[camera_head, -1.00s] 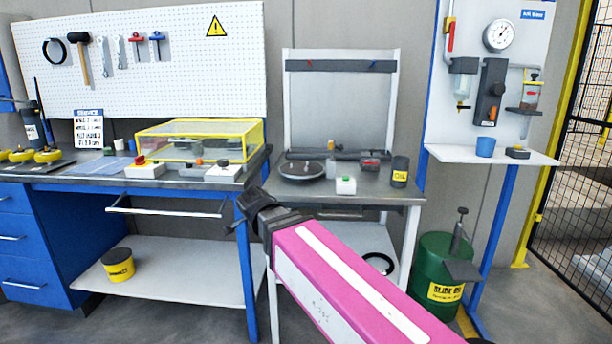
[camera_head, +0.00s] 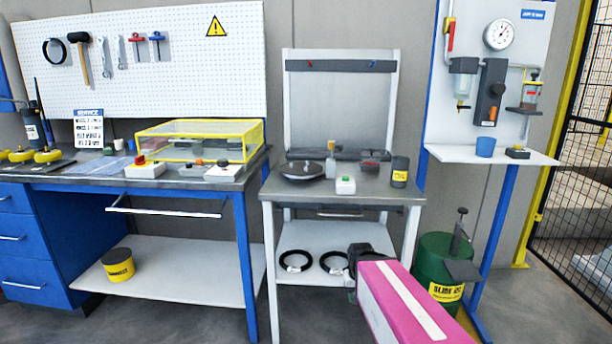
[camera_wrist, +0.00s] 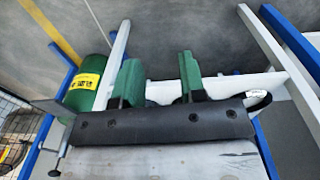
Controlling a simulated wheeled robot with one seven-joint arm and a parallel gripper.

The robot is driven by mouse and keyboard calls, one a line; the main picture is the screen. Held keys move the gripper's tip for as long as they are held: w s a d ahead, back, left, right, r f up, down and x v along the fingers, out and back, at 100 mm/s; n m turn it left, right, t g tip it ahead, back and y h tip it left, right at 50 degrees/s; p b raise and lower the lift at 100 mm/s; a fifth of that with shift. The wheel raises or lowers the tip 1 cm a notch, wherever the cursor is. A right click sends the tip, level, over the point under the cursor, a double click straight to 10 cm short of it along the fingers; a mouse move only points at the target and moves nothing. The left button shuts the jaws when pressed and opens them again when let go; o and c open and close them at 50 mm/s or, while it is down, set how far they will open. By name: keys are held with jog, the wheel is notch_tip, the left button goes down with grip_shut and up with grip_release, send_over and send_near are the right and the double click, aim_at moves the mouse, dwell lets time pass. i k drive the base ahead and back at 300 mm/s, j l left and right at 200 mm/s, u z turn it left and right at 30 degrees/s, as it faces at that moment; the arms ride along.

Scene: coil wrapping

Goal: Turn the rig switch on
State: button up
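On the left bench's front edge stand a white box with a red button (camera_head: 145,168) and a white box with a dark knob (camera_head: 223,171), beside a yellow-framed clear cover (camera_head: 198,141). I cannot tell which of them, if either, is the rig switch, nor its setting. My gripper shows as a dark block (camera_head: 360,258) at the end of my pink arm, low in front of the right table's lower shelf, well away from these boxes. In the wrist view my gripper's (camera_wrist: 159,62) two green fingers are apart with nothing between them.
The right table (camera_head: 395,192) holds a round dark plate, bottles and an oil can. Two black rings (camera_head: 295,261) lie on its lower shelf. A green drum (camera_head: 438,252) stands right of my gripper. A drawer-like handle bar (camera_head: 165,211) juts from the left bench.

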aim_at(140, 161)
jog(key=u, duration=1.55)
